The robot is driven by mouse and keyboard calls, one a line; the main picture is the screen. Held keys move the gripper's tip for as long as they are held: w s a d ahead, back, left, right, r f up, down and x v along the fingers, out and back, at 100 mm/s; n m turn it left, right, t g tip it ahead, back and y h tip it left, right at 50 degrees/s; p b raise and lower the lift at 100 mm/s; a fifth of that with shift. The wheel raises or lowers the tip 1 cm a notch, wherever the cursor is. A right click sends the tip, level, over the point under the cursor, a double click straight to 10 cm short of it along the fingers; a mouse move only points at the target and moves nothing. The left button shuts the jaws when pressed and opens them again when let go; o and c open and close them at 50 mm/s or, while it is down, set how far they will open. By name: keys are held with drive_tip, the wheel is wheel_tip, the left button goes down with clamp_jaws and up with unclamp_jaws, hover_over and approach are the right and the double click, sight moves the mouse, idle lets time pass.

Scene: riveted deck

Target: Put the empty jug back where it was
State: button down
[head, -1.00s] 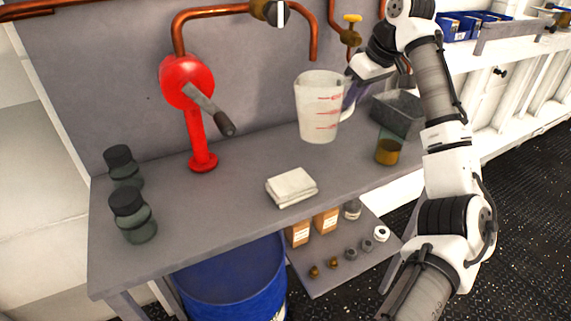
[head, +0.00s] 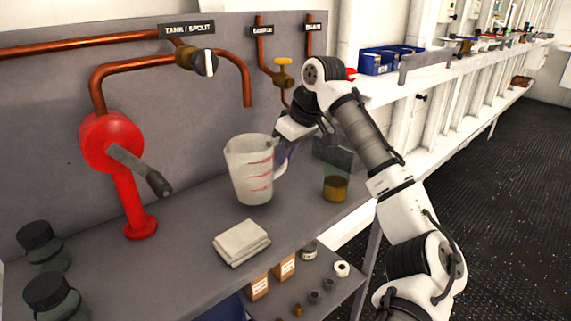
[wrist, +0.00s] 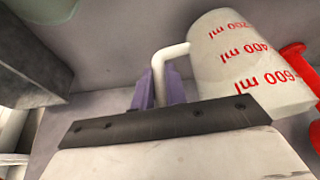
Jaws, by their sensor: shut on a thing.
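The jug (head: 250,172) is a translucent white measuring jug with red markings, upright at the bench (head: 190,222) below the copper spout. I cannot tell whether its base touches the bench top. No liquid shows in it. My gripper (head: 285,152) comes in from the right and is shut on the jug's handle. In the wrist view the purple fingers (wrist: 160,90) are at the white handle (wrist: 158,62), and the jug's body (wrist: 250,60) shows red ml figures.
A glass of amber liquid (head: 335,185) and a grey bin (head: 335,152) stand to the right. A folded cloth (head: 241,242) lies in front. A red hand pump (head: 125,175) stands left, with dark jars (head: 42,247) at the far left. Bench between pump and jug is clear.

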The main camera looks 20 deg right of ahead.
wheel_tip(320, 180, down, 3)
drive_tip(key=shift+r, duration=0.15)
drive_tip(key=c, duration=1.4)
unclamp_jaws()
drive_tip(key=v, duration=1.2)
drive_tip(key=shift+d, duration=0.1)
